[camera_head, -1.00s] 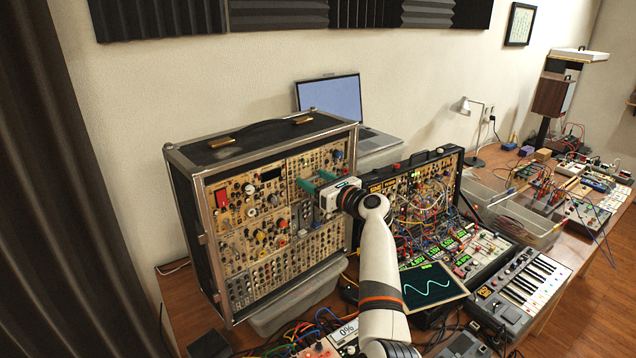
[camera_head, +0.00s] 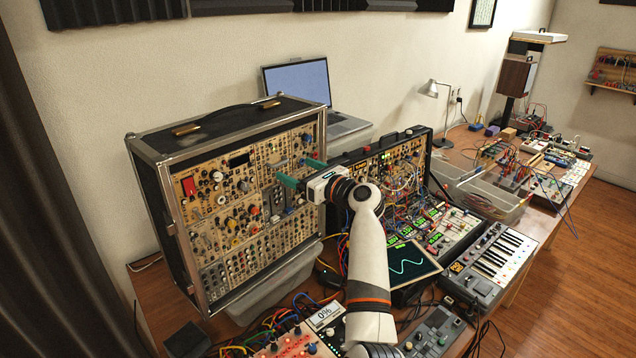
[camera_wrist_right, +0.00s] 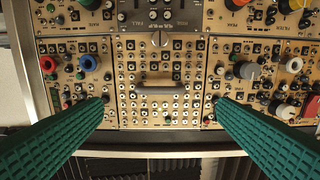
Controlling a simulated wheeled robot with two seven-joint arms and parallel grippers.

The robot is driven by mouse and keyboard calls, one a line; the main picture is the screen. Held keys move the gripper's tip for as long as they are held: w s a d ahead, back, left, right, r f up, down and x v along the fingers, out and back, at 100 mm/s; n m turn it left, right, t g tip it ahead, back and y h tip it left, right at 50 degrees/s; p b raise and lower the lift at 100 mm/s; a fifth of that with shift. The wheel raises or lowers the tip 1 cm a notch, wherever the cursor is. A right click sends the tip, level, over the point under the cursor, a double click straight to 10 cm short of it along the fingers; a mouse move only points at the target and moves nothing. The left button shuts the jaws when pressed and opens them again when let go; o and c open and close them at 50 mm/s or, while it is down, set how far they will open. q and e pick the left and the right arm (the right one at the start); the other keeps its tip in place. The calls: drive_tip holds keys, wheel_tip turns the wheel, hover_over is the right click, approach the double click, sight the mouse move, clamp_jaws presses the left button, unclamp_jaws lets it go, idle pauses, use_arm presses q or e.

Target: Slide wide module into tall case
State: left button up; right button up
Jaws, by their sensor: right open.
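The tall case (camera_head: 158,190) stands upright at the left of the table in the head view, its front full of tan module panels. In the right wrist view, the wide module (camera_wrist_right: 160,107) is a tan panel with many small jacks and a grey handle bar across it. It sits in the case's row of panels, between neighbours with knobs; whether it is fully flush I cannot tell. It also shows partly in the head view (camera_head: 287,156). My right gripper (camera_head: 301,172) is open and empty before it, green fingers apart on either side of the handle. My left gripper is not in view.
A lower case with patch cables (camera_head: 385,185) stands close right of the tall case. A laptop (camera_head: 300,90) is behind. A grey bin (camera_head: 262,298) is under the tall case. A screen with a wave (camera_head: 407,264) and a keyboard (camera_head: 492,262) crowd the table.

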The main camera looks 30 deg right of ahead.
drive_tip(key=b+v, duration=0.1)
drive_tip(key=v, duration=0.5)
drive_tip(key=shift+s, duration=0.3)
drive_tip(key=shift+d, duration=0.1)
